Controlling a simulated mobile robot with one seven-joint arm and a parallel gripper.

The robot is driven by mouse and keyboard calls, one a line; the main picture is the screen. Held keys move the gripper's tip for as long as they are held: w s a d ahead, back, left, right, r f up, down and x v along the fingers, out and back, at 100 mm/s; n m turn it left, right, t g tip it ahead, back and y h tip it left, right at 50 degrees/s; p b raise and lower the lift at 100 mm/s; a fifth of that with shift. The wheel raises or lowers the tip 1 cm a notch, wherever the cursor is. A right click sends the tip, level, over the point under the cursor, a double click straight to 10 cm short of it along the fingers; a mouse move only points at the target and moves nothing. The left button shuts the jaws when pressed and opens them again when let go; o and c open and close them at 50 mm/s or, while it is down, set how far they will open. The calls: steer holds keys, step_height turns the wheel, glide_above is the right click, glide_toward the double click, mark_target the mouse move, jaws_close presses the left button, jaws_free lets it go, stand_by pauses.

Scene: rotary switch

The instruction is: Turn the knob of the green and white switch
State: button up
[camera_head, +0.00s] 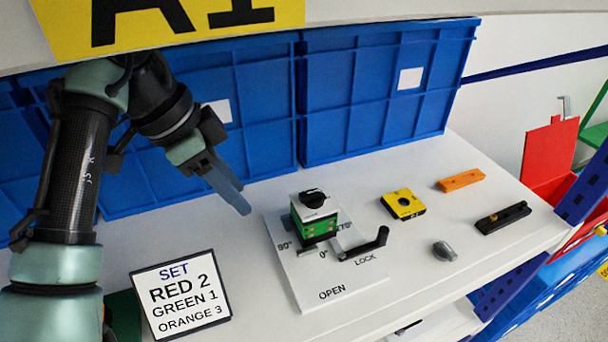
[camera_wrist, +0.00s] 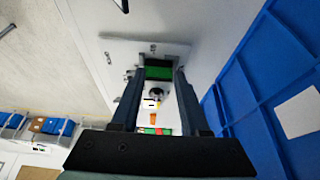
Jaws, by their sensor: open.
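The green and white switch (camera_head: 314,219) stands upright on a white plate (camera_head: 343,287) on the shelf, in the middle of the head view. Its black knob (camera_head: 313,198) is on its white top. My gripper (camera_head: 238,196) is to the left of the switch, apart from it, with its fingers angled down to the right. It is open and empty. In the wrist view, a green part of the switch (camera_wrist: 158,73) shows between the two fingers, farther out than they are. The details of the knob are too small to read there.
A black crank handle (camera_head: 368,244) stands at the plate's right side, close to the switch. Blue crates (camera_head: 385,90) line the back. A sign (camera_head: 181,295) stands at front left. Farther right are a yellow block (camera_head: 403,204), an orange bar (camera_head: 461,180), a grey knob (camera_head: 444,251) and a black part (camera_head: 503,217).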

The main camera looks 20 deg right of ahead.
glide_above(312, 192)
steer(key=a, duration=0.3)
steer(key=shift+s+d, duration=0.1)
steer(key=shift+d, duration=0.15)
steer(key=shift+d+f+p, duration=0.35)
steer(key=shift+d+f, duration=0.3)
steer(key=shift+f, duration=0.1)
steer(key=shift+d+f, duration=0.2)
steer(key=shift+f, duration=0.45)
jaws_close()
